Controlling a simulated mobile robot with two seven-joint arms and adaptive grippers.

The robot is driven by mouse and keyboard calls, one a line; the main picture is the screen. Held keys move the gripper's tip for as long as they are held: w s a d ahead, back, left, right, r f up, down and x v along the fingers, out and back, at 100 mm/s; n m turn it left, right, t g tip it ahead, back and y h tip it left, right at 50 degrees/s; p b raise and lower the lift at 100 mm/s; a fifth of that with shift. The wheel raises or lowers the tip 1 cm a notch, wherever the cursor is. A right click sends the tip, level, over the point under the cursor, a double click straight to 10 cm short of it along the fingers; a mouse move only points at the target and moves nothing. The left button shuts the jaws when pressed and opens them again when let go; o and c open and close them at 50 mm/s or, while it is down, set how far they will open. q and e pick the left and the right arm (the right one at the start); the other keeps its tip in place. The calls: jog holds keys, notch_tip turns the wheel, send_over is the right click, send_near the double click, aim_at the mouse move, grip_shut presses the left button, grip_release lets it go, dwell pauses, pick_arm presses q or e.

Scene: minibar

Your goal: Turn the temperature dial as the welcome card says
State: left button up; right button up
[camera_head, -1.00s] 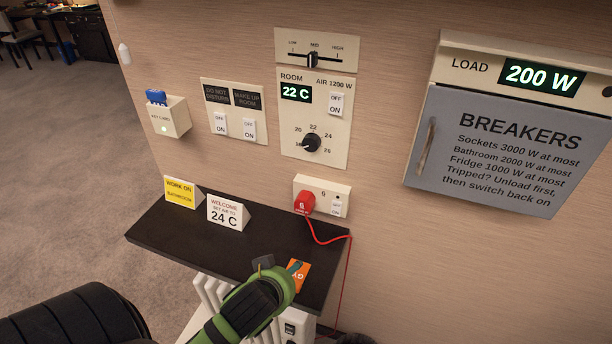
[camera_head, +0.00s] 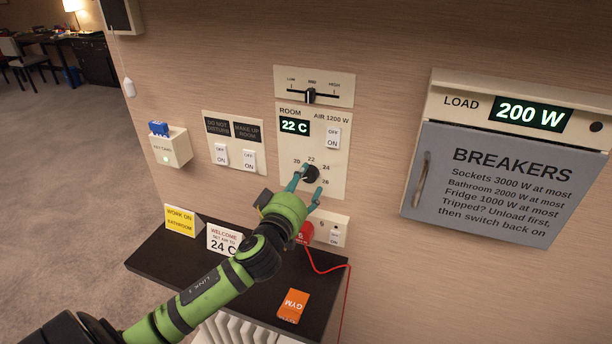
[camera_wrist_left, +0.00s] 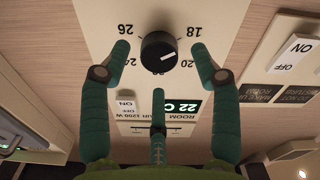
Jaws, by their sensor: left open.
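The black temperature dial (camera_head: 311,174) sits on the white room panel (camera_head: 287,153), below a display (camera_head: 295,126) reading 22 C. In the left wrist view the dial (camera_wrist_left: 159,52) appears upside down, its white mark toward the 18 and 20 side. My left gripper (camera_head: 305,188) is open, with fingers on both sides of the dial and visible gaps; a third finger is below it in the wrist view (camera_wrist_left: 159,75). The welcome card (camera_head: 221,240) on the black shelf reads 24 C, partly covered by my arm. My right gripper is out of view.
A red plug (camera_head: 305,233) with a red cord sits in the socket below the panel. An air switch (camera_head: 332,138) is up and right of the dial. A yellow card (camera_head: 180,221) and orange gym card (camera_head: 292,305) are on the shelf (camera_head: 150,262). A breaker box (camera_head: 490,185) is at right.

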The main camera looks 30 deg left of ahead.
pick_arm(q)
jog(key=shift+x, duration=0.85)
jog(key=shift+w, duration=0.15)
jog(key=c, duration=1.2)
jog(key=shift+o, duration=0.2)
